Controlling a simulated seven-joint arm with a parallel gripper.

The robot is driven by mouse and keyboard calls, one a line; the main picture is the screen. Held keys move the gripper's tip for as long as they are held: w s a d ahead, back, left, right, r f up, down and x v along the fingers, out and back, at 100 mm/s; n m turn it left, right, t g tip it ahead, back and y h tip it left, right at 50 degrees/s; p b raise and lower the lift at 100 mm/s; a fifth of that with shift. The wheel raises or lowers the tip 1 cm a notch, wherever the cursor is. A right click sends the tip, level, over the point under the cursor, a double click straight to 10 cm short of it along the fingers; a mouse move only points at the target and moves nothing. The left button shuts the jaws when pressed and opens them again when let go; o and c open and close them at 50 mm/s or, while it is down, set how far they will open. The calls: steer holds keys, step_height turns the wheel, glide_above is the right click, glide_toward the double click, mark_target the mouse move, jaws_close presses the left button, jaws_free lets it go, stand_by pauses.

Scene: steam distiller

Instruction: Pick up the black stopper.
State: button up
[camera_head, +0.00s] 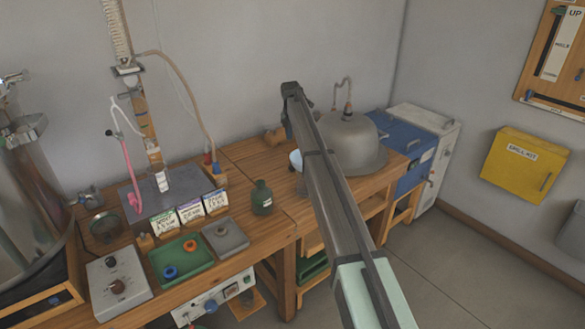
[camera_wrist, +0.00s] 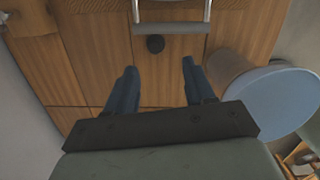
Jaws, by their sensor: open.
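A small dark round piece, which looks like the black stopper (camera_wrist: 155,43), rests on the wooden surface in the wrist view, above the gap between my fingertips in the picture. My gripper (camera_wrist: 159,66) is open and empty, its two dark fingers apart and pointing toward the wood. The stopper is beyond the fingertips, not between them, and I see no contact. In the head view my arm reaches over the bench; I cannot make out the stopper there, and the fingers are not clear.
A grey metal handle (camera_wrist: 172,28) lies just past the stopper. A pale-blue-topped round vessel (camera_wrist: 275,100) stands close to the right finger. In the head view, a grey dome (camera_head: 352,150) sits right of my arm and a green bottle (camera_head: 261,198) left of it.

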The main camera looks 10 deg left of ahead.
mark_target(292, 166)
steer(key=f, duration=0.9)
steer(key=w+a+f, duration=0.1)
steer(key=f, duration=0.3)
steer(key=shift+f, duration=0.25)
steer(key=shift+c, duration=0.3)
steer(key=c, duration=0.7)
steer(key=shift+c, duration=0.2)
